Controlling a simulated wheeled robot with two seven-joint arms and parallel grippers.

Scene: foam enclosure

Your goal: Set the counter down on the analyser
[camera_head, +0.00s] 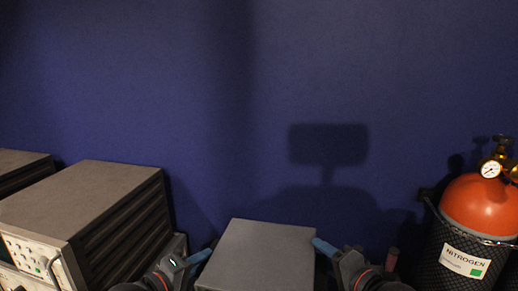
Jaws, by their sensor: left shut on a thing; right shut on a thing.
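A flat-topped grey box, which looks like the counter (256,255), is at the bottom centre, held between my two grippers. My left gripper (200,256) is shut on its left side. My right gripper (324,246) is shut on its right side. The box's front and underside are out of view, so I cannot tell what is under it. A large grey instrument (90,195) with ribbed sides and a light front panel with knobs stands at the left, apart from the box. It sits on another unit; I cannot tell which one is the analyser.
Another grey case (18,165) stands at the far left. An orange nitrogen cylinder (480,210) with a gauge stands at the right in a dark mesh holder (445,235). A dark blue wall (250,100) closes off the back. The space above the held box is clear.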

